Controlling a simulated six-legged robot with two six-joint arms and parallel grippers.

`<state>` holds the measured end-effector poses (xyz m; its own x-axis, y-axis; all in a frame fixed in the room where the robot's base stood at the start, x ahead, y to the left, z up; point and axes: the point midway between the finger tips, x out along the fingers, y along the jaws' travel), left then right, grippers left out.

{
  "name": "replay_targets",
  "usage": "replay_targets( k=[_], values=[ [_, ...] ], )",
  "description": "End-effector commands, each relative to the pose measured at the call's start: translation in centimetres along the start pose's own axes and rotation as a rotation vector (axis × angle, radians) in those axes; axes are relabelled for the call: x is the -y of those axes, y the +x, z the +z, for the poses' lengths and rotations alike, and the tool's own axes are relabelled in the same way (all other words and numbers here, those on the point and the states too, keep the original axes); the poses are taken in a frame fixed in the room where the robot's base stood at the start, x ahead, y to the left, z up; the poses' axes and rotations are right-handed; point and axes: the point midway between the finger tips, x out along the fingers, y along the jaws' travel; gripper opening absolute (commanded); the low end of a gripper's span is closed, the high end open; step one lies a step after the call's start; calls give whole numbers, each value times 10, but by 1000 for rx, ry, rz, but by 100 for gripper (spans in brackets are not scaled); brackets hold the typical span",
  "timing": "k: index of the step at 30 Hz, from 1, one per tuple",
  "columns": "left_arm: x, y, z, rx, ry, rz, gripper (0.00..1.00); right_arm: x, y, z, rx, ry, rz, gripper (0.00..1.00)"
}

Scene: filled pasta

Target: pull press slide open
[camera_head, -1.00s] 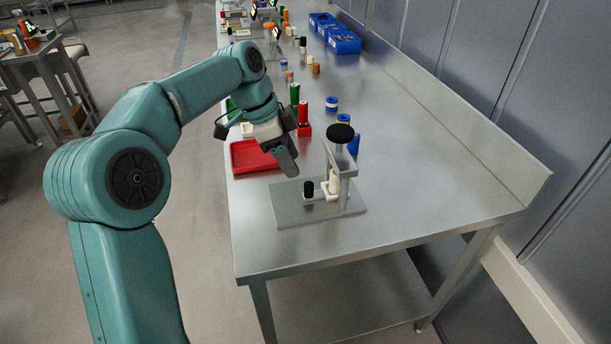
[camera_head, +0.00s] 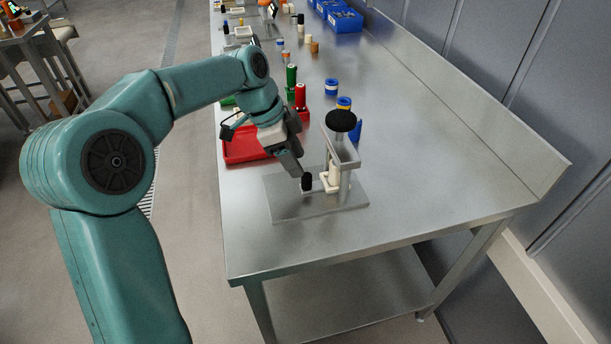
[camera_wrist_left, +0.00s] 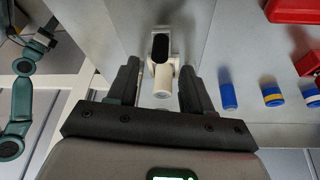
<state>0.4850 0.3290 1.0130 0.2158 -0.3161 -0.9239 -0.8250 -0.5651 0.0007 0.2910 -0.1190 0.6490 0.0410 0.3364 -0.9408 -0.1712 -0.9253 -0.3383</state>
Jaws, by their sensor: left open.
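The press (camera_head: 341,158) stands on a grey base plate (camera_head: 275,205) near the table's front end. It has a round black top knob (camera_head: 341,121), a cream post (camera_head: 328,181) and a small black slide knob (camera_head: 307,182) on its left side. My left gripper (camera_head: 299,174) points down just above and left of the slide knob; I cannot tell whether it touches it. In the left wrist view its two fingers (camera_wrist_left: 160,75) are spread apart. A black part (camera_wrist_left: 160,47) and a cream cylinder of the press lie in line with the gap between them. My right gripper is not in view.
A red tray (camera_head: 232,149) lies behind my left gripper. Green (camera_head: 291,77) and red (camera_head: 301,97) bottles and blue pieces stand behind the press. Blue bins (camera_head: 345,19) are at the back. The table's right side is clear up to its raised edge (camera_head: 520,175).

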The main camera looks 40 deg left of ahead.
Motion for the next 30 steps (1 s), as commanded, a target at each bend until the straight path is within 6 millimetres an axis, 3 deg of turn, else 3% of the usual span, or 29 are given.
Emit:
replay_targets(
  k=[3,9,21,26,30],
  values=[
    [0,27,0,1,0,5,50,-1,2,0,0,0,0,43],
    [2,55,0,0,-1,2,50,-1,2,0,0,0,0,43],
    [4,64,0,0,-2,0,50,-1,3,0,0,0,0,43],
    [4,63,0,0,-2,0,0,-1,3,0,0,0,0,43],
    [4,63,0,0,-2,0,0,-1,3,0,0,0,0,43]
  ],
)
